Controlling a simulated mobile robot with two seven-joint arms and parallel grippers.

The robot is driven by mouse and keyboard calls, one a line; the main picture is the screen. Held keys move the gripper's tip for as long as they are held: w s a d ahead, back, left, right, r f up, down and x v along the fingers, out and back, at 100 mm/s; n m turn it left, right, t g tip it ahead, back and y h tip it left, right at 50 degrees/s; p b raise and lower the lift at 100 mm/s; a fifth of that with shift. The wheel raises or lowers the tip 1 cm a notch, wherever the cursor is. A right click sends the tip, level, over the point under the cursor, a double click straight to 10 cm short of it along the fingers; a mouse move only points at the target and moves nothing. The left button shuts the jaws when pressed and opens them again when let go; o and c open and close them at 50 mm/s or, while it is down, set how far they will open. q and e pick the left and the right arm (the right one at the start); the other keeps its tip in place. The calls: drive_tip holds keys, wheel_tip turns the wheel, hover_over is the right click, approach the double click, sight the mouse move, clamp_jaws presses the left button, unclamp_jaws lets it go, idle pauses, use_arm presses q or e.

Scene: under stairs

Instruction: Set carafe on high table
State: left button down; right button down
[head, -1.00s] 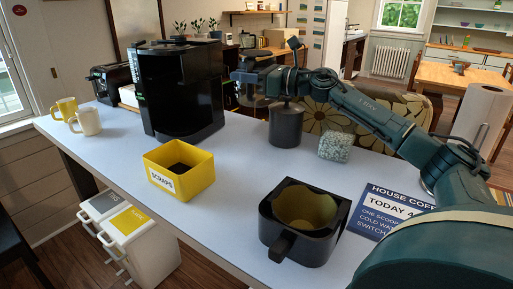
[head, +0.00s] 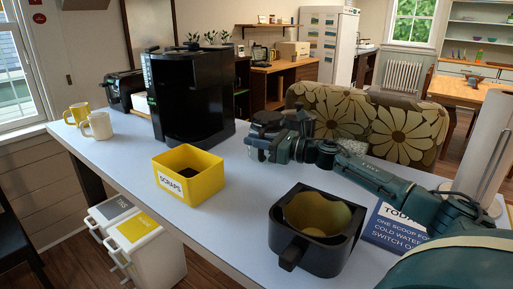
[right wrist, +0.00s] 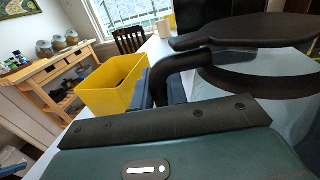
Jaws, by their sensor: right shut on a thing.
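The carafe has a flat black lid (right wrist: 245,30), a clear body (right wrist: 210,110) and a black handle (right wrist: 180,72) in the right wrist view. My right gripper (head: 258,143) is shut on that handle. In the head view the carafe (head: 268,120) is small, dark and partly covered by my gripper. It is over the far side of the high table (head: 115,160), which has a long pale blue top. I cannot tell whether its base touches the top. My left gripper is not in view.
A black coffee machine (head: 190,98), a yellow scraps box (head: 188,178), two mugs (head: 98,125) and a black filter basket (head: 318,230) stand on the top. A blue sign (head: 395,228) and a paper roll (head: 483,150) are at right. A flowered sofa (head: 375,120) is behind.

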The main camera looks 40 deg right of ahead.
drive_tip(key=shift+f, duration=0.75)
drive_tip(key=c, duration=1.4)
unclamp_jaws()
drive_tip(key=shift+f, duration=0.1)
drive_tip(key=shift+s+d+f, duration=0.1)
drive_tip(key=shift+s+d, duration=0.2)
drive_tip(key=shift+s, duration=0.15)
drive_tip(key=b+v, duration=0.1)
drive_tip(key=v, duration=0.5)
drive_tip(key=shift+s+d+b, duration=0.15)
drive_tip(key=shift+s+b, duration=0.2)
drive_tip(key=shift+p+v, duration=0.3)
drive_tip(key=shift+v, duration=1.75)
